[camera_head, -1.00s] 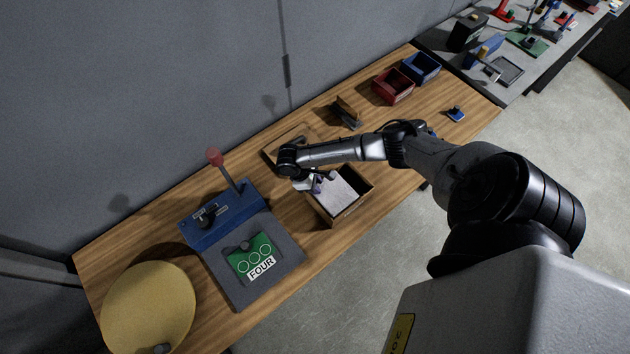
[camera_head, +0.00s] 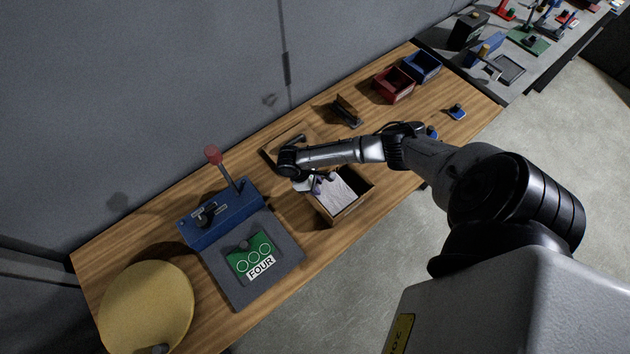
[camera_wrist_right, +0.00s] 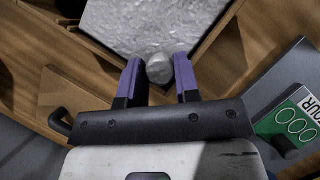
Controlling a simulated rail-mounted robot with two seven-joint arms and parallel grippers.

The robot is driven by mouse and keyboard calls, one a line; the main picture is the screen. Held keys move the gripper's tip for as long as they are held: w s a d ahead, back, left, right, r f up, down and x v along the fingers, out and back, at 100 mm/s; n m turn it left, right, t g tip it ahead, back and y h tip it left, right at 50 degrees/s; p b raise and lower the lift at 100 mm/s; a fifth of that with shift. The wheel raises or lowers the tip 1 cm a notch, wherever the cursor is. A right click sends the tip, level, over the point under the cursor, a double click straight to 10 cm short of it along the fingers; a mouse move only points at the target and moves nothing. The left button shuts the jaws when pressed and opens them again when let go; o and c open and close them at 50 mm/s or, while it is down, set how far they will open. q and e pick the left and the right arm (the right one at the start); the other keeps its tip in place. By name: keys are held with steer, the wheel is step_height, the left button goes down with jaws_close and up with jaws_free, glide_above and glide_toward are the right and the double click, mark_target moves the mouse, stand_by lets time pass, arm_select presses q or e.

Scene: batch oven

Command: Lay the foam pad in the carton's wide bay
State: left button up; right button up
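The light grey foam pad (camera_head: 338,192) lies inside the open brown carton (camera_head: 351,213), low between its walls. In the right wrist view the pad (camera_wrist_right: 150,22) is a pale slab with a round grey knob (camera_wrist_right: 159,69) near its close corner. My right gripper (camera_head: 318,184) is over the carton's left part. Its two purple fingers (camera_wrist_right: 159,80) stand on either side of the knob, open, with a narrow gap visible on the left. The arm and gripper hide part of the carton, so its bays show only partly. My left gripper is not in view.
A blue lever press (camera_head: 222,214) with a grey plate and green FOUR card (camera_head: 252,257) stands left of the carton. A round yellow disc (camera_head: 147,306) is at the near left. Red (camera_head: 393,86) and blue (camera_head: 422,68) bins stand toward the far end.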

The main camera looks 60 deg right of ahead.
steer(key=o, duration=0.4)
steer(key=shift+o, duration=0.2)
steer(key=b+v, duration=0.1)
steer(key=v, duration=1.3)
steer(key=shift+b, duration=0.4)
steer(key=shift+f, duration=0.1)
